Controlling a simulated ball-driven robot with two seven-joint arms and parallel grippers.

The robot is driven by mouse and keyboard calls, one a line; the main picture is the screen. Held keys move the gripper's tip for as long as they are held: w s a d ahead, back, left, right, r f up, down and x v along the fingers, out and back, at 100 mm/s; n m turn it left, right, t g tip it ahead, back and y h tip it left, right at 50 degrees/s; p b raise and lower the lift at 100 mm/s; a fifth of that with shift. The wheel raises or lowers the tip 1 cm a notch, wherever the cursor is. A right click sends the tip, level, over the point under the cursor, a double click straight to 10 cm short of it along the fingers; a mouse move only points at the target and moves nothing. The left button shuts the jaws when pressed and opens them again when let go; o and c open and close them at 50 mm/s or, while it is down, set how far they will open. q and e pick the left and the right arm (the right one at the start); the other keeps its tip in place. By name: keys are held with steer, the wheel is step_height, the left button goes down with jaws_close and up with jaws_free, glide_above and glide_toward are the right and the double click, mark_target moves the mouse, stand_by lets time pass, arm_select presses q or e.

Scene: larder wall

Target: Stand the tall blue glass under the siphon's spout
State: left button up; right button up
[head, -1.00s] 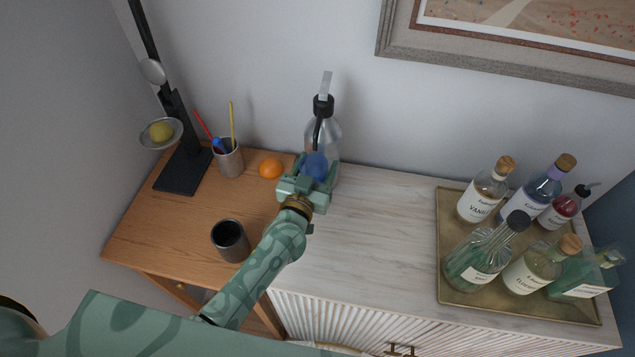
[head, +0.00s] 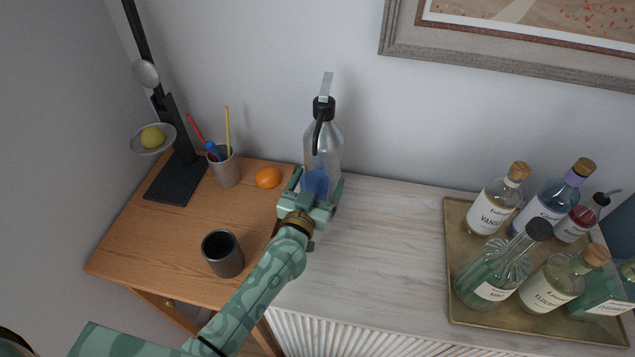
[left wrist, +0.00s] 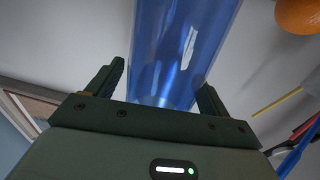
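The tall blue glass (head: 315,182) stands on the pale cabinet top, in front of the clear soda siphon (head: 324,148). The siphon's dark spout (head: 317,134) points down above the glass. My left gripper (head: 318,178) is open, its fingers spread on either side of the glass. In the left wrist view, the translucent blue glass (left wrist: 180,50) lies between the open fingers (left wrist: 160,80), with a gap beside the left finger; contact at the right finger is unclear. The gripper hides the lower glass and its base in the head view. My right gripper is not in view.
An orange (head: 268,177), a pen cup (head: 225,168), a dark cup (head: 222,252) and a black stand (head: 177,180) are on the wooden table at left. A brass tray (head: 455,245) with several bottles is at right. The cabinet top between is clear.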

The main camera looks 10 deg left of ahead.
arm_select(q)
steer(key=shift+s+r, duration=0.15)
steer(key=s+a+p, duration=0.1)
steer(key=s, duration=1)
steer(key=shift+s+a, duration=0.3)
steer(key=shift+s, duration=0.05)
